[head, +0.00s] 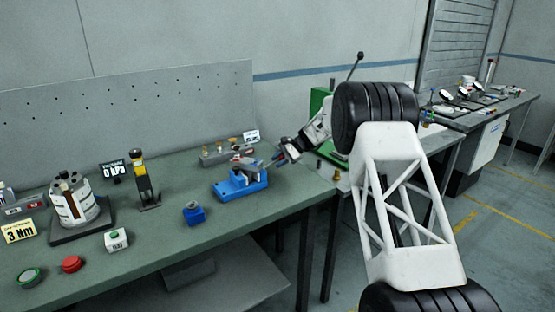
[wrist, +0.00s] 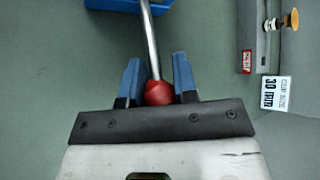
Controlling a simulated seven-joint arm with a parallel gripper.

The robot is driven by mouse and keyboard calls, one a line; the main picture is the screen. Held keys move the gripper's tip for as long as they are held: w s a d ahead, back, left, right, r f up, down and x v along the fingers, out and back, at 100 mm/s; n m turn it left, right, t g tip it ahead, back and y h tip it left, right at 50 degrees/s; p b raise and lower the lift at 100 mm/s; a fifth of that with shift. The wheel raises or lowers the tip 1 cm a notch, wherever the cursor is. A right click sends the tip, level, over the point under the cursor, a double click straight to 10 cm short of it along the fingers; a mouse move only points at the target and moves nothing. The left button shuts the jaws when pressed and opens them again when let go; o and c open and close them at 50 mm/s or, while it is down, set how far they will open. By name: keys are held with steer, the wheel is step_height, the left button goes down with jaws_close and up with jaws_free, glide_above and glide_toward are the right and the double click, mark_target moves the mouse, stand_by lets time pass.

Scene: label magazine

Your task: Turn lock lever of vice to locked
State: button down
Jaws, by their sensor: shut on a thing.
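The blue vice (head: 240,184) stands on the green workbench in the head view. Its blue body also shows at the top edge of the wrist view (wrist: 118,4). The lock lever is a metal rod (wrist: 150,45) with a red ball knob (wrist: 158,92), running from the vice toward my gripper. My gripper (head: 281,156) is to the right of the vice. In the wrist view its blue fingers (wrist: 158,80) are on both sides of the knob, and it is shut on the lever. The lever's pivot is out of the wrist view.
A grey block with knobs (head: 218,155) stands behind the vice, by a small label card (wrist: 276,93). A small blue block (head: 194,213) and a yellow-black tool on a stand (head: 144,180) are to the left.

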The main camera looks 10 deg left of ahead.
steer(key=shift+f, duration=0.65)
steer(key=c, duration=0.9)
jaws_free()
steer(key=shift+v, duration=4)
